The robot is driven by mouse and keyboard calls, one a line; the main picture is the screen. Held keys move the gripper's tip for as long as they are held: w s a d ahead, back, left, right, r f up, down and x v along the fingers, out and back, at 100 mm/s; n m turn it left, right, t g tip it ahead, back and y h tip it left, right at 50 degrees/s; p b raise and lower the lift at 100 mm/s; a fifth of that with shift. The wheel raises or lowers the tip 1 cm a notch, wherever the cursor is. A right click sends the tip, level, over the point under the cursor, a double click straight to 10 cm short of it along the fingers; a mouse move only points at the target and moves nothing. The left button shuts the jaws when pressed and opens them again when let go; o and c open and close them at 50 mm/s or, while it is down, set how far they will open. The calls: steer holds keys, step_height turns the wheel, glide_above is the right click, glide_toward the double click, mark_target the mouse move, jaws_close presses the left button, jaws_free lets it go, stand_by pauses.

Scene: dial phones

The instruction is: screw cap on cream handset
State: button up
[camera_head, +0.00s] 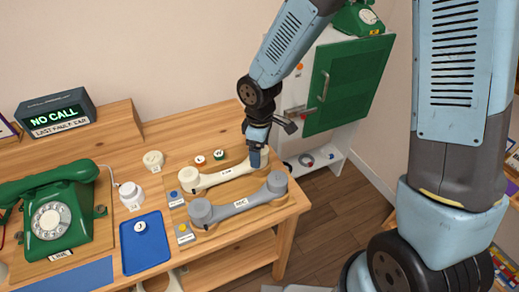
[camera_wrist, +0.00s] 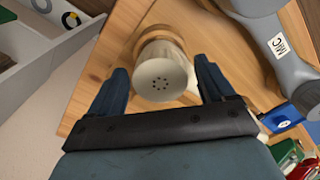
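The cream handset (camera_head: 220,173) lies on the wooden board beside the grey handset (camera_head: 238,206). My gripper (camera_head: 255,160) points down at the right end of the cream handset and hides much of that end. In the wrist view, a round cream cap (camera_wrist: 160,80) with small holes faces the camera, between the two fingers of my gripper (camera_wrist: 161,82). The fingers stand apart, one on each side, with a narrow gap at the right. How the cap sits on the handset cannot be told. The grey handset shows at the upper right of the wrist view (camera_wrist: 268,45).
A green telephone (camera_head: 62,213) stands at the left. A blue tray (camera_head: 146,258) holds a small white round piece. Cream round parts (camera_head: 153,160) and (camera_head: 131,194) stand near the tray. A green cabinet door (camera_head: 345,85) hangs open beyond the table.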

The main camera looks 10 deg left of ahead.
stand_by(0.4)
steer(key=shift+r, duration=3.5)
